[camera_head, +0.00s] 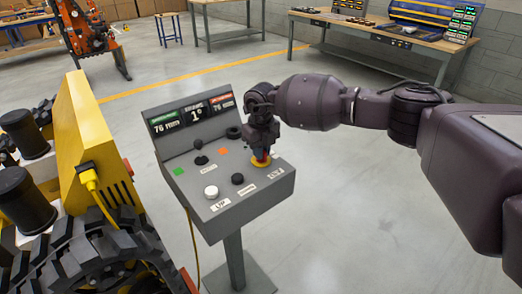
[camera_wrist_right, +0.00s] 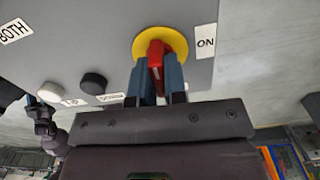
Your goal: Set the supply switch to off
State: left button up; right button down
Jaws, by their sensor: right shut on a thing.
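The supply switch is a red handle (camera_wrist_right: 155,54) on a yellow disc (camera_wrist_right: 174,37). It sits at the right of the grey sloped console, and the yellow disc also shows in the head view (camera_head: 268,168). A white ON label (camera_wrist_right: 206,42) lies right of the disc in the wrist view. My right gripper (camera_wrist_right: 157,78) is shut on the red handle, with a blue-grey finger on each side. In the head view my right gripper (camera_head: 262,152) comes down onto the switch and partly hides it.
The grey console (camera_head: 205,222) also carries a white button (camera_head: 211,192), a black button (camera_head: 237,178) and black knobs. Its display (camera_head: 192,114) stands at the back. A yellow tracked carrier (camera_head: 92,150) with a plugged cable stands close on the left. Open floor lies right.

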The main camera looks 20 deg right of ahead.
jog(key=shift+n, duration=0.3)
dwell(0.4)
jog(key=c, duration=1.2)
grip_release()
jog(key=shift+o, duration=0.2)
jog(key=shift+r, duration=0.1)
notch_tip(320, 180, up, 11)
jog(key=shift+f+p, duration=0.2)
jog(key=shift+p, duration=0.25)
